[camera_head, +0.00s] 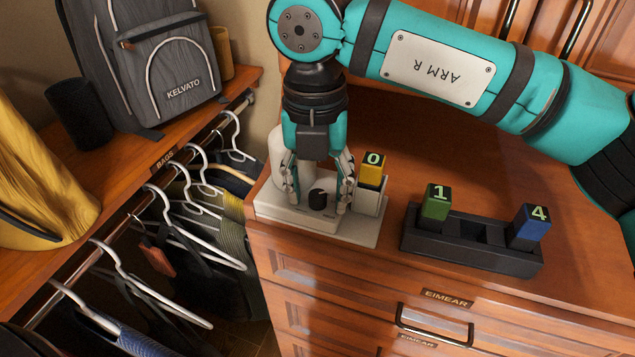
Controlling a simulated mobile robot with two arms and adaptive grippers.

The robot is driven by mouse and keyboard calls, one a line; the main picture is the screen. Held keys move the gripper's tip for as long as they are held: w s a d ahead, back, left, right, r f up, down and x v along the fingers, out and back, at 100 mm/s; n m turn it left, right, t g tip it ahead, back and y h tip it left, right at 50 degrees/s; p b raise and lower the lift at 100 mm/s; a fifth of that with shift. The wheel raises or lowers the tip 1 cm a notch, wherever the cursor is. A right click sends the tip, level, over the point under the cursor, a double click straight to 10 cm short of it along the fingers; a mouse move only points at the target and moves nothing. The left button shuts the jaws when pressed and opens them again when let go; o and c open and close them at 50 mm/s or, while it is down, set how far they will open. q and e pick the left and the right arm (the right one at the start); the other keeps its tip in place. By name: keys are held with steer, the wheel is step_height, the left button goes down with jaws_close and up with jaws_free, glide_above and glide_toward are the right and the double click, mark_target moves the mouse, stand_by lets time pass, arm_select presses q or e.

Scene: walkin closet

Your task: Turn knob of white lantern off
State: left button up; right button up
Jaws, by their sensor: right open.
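The white lantern (297,212) stands at the left front corner of the wooden dresser top. Its black knob (318,198) faces the front, on the lantern's low base. My right gripper (319,203) reaches down from above with its fingers apart, one on each side of the knob. I cannot tell whether the fingers touch the knob. The gripper hides part of the lantern's body behind it. My left gripper is not in view.
A yellow block marked 0 (372,168) stands in a white holder right beside the gripper. A black tray (472,252) with a green block (436,202) and a blue block (529,226) lies to the right. A hanging rail with clothes and a shelf with a grey backpack (150,60) are at left.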

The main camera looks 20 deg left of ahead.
steer(key=shift+c, duration=0.3)
jaws_close()
steer(key=shift+f+n+b, duration=0.1)
steer(key=shift+n+b, duration=0.6)
steer(key=shift+n, duration=0.2)
steer(key=shift+n+b, duration=0.6)
steer(key=shift+n, duration=0.6)
steer(key=shift+n+b, duration=0.55)
steer(key=shift+n, duration=2.05)
